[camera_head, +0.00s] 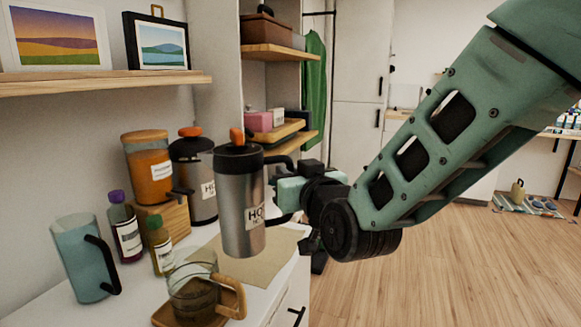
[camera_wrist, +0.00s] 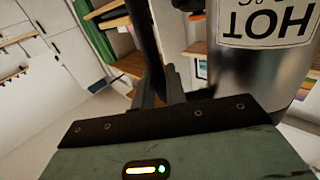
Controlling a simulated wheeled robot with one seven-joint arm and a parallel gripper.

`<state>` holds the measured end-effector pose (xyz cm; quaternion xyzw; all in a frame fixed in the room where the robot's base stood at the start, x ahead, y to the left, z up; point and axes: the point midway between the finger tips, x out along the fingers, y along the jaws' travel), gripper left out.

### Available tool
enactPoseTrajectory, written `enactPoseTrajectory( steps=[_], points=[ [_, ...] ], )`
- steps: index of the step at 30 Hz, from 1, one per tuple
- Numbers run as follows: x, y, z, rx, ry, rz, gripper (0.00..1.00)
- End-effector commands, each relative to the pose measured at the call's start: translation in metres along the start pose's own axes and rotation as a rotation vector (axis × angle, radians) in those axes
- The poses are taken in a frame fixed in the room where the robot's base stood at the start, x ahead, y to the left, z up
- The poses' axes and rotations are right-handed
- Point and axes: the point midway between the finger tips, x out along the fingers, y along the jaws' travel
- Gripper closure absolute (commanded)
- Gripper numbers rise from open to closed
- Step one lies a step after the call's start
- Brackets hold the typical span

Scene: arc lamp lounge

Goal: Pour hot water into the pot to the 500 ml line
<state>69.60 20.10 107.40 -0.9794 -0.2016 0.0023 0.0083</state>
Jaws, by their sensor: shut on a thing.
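A steel flask (camera_head: 241,200) with a black lid, an orange knob and a "HOT" label is held upright in the head view, above the counter. My gripper (camera_head: 284,192) is at its right side, shut on its black handle; the contact is partly hidden. In the wrist view the flask (camera_wrist: 262,70) fills the upper right, with the dark handle (camera_wrist: 150,50) between my fingers. A glass pot (camera_head: 190,296) with a wooden handle stands below and left of the flask on a wooden board (camera_head: 168,318). It holds something dark low down. No measuring line is readable.
A second steel flask (camera_head: 197,178) with an orange knob stands behind. An orange jar (camera_head: 150,172) sits on a wooden block. Two small bottles (camera_head: 124,228) and a blue-grey jug (camera_head: 84,258) stand left. A beige mat (camera_head: 278,262) lies on the white counter.

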Motion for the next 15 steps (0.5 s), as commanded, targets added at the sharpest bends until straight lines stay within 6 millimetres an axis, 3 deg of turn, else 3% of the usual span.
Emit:
enactPoseTrajectory(
  steps=[15],
  points=[
    [0.0, 0.001, 0.085, 0.003, 0.006, -0.001, 1.0]
  ],
)
